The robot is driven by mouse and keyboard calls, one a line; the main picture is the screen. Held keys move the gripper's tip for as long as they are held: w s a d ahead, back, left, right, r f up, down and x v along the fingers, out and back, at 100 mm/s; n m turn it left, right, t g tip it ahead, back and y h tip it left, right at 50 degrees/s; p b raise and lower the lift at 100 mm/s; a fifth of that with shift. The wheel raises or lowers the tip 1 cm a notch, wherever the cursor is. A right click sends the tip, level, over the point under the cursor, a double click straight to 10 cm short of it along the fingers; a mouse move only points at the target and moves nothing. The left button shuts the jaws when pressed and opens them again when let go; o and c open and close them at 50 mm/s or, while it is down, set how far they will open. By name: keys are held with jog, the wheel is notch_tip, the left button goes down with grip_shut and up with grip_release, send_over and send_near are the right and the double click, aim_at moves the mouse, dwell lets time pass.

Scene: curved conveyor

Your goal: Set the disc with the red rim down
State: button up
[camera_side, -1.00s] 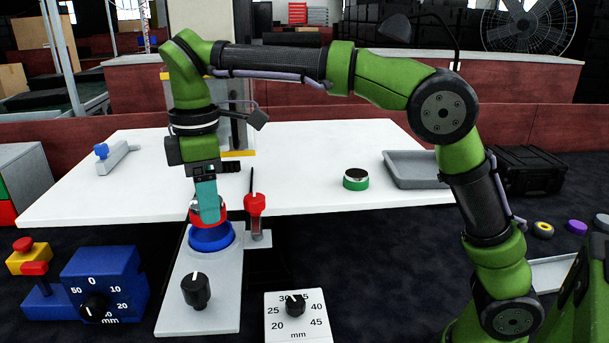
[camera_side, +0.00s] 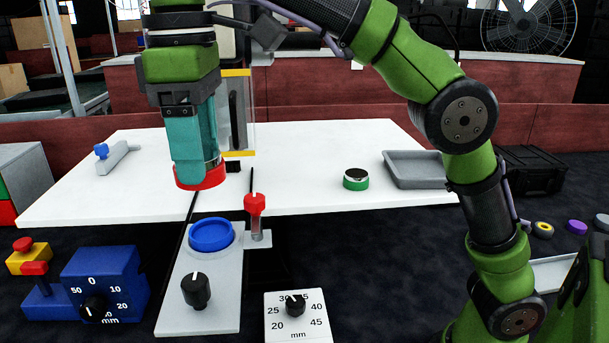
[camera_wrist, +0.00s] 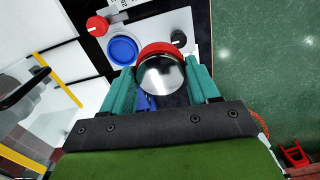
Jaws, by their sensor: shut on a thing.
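The disc with the red rim (camera_side: 201,177) is held between the teal fingers of my gripper (camera_side: 198,165), raised clear of the blue ring seat. In the wrist view the disc (camera_wrist: 161,75) shows a shiny grey face and a red rim between the two fingers of my gripper (camera_wrist: 163,85). The blue round seat (camera_side: 211,235) on the grey plate is empty, and it also shows in the wrist view (camera_wrist: 122,50). A disc with a green rim and dark top (camera_side: 356,179) lies on the white table.
A red-topped post (camera_side: 255,205) stands right of the seat, and a black knob (camera_side: 196,290) is in front. A grey tray (camera_side: 415,170) sits at the table's right. A clear panel with yellow edges (camera_side: 237,110) stands behind my gripper. The table's left part is mostly clear.

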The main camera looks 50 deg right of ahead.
jog(key=shift+s+a+r, duration=0.1)
jog(key=shift+s+r, duration=0.4)
jog(key=shift+s, duration=0.3)
jog(key=s+d+f, duration=0.2)
jog(key=d, duration=0.7)
jog(key=s+d+f, duration=0.2)
jog(key=s+d, duration=0.1)
jog(key=d, duration=0.6)
jog(key=s+d+f, duration=0.2)
jog(key=d, duration=0.6)
jog(key=s+d+f+m, duration=0.3)
jog(key=s+d+f, duration=0.15)
jog(key=d, duration=0.35)
jog(key=s+d+f+m, duration=0.3)
jog(key=s+d, duration=0.3)
jog(key=d, duration=0.1)
send_over(421, 173)
jog(key=shift+s+f, duration=0.1)
jog(key=shift+f, duration=0.45)
jog(key=shift+d+f, duration=0.15)
jog(key=shift+f, duration=1.6)
jog(key=shift+f, duration=0.15)
